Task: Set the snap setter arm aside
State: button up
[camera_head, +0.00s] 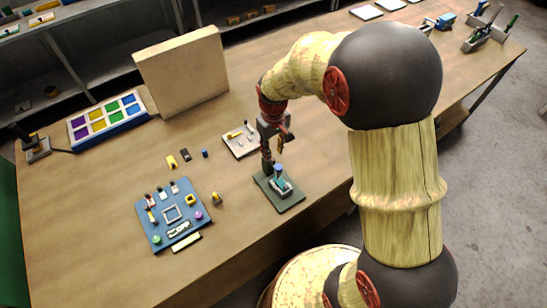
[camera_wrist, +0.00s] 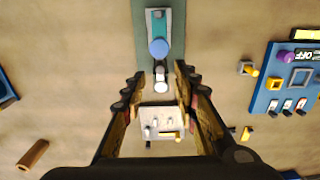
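The snap setter stands on a dark green mat (camera_head: 296,205) near the table's front edge. It has a teal body (camera_head: 281,186) and a round blue top (camera_head: 278,167); I take its upper part to be the arm. In the wrist view the teal body (camera_wrist: 158,22) and blue disc (camera_wrist: 158,47) lie at top centre, with a pale round end (camera_wrist: 161,86) towards me. My gripper (camera_head: 268,163) is just behind the setter in the head view. In the wrist view my gripper (camera_wrist: 160,75) is open, its fingers on either side of the pale end. I cannot tell whether they touch it.
A pale tray (camera_head: 236,151) with small parts lies behind the setter. A blue board (camera_head: 150,233) with several fittings is to the left, with a small yellow-topped piece (camera_head: 217,198) beside it. A beige panel (camera_head: 182,77) and a colour-compartment box (camera_head: 80,132) stand further back. The table right of the setter is clear.

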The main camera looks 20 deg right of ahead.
aim_at(274, 159)
jog(key=shift+f, duration=2.1)
jog(key=shift+c, duration=0.2)
grip_shut()
